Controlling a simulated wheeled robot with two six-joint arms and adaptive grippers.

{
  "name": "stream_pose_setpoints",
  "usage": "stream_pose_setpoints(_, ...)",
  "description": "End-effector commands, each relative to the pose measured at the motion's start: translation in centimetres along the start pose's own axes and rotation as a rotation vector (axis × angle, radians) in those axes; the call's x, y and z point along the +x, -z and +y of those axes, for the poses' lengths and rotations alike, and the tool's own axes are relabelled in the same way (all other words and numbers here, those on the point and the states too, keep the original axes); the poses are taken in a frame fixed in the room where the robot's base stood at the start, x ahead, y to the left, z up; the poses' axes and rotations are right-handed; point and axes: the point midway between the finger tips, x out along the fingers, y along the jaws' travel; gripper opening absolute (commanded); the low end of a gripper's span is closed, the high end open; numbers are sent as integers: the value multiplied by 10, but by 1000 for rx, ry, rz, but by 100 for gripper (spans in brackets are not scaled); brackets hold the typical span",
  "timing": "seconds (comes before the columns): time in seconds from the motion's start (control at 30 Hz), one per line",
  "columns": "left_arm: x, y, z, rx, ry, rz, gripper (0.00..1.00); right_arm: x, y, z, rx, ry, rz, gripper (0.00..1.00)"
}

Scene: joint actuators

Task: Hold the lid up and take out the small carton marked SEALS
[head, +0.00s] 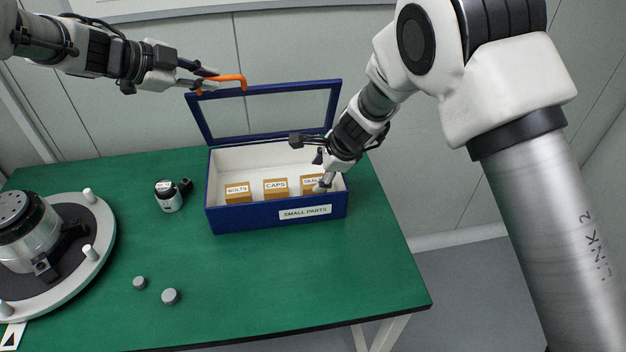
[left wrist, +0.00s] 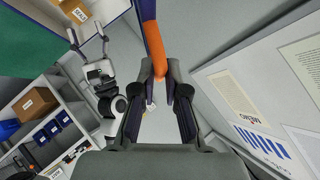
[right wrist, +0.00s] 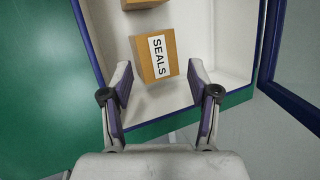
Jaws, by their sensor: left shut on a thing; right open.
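A blue box labelled SMALL PARTS (head: 230,222) stands on the green table with its framed, see-through lid (head: 208,122) raised. My left gripper (head: 208,81) is shut on the lid's orange handle (head: 232,78); the handle also shows in the left wrist view (left wrist: 154,45). Inside the box stand cartons marked BOLTS (head: 238,193), CAPS (head: 275,188) and SEALS (head: 309,182). My right gripper (head: 322,172) is open over the box's right end. In the right wrist view the SEALS carton (right wrist: 154,55) lies just ahead of and between the open fingertips, not gripped.
A round grey fixture with an actuator (head: 85,225) stands at the table's left. A small dark-and-silver part (head: 169,196) stands left of the box. Two grey discs (head: 170,296) lie at the front. The table's front right is clear.

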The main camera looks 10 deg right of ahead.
Motion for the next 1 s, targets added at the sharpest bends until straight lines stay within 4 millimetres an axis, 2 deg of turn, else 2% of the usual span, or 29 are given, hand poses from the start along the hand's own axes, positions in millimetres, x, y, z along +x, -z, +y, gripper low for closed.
stream_pose_setpoints(0.5, 0, 0, 0, 0, 0, 0, 0, 42, 0, 0, 0, 0, 1, 60)
stream_pose_setpoints(0.93, 0, 0, 0, 0, 0, 0, 0, 48, 0, 0, 1, 0, 0, 60)
stream_pose_setpoints(0.97, 0, 0, 0, 0, 0, 0, 0, 48, 0, 0, 1, 0, 0, 50)
stream_pose_setpoints(1.0, 0, 0, 0, 0, 0, 0, 0, 48, 0, 0, 1, 0, 0, 36)
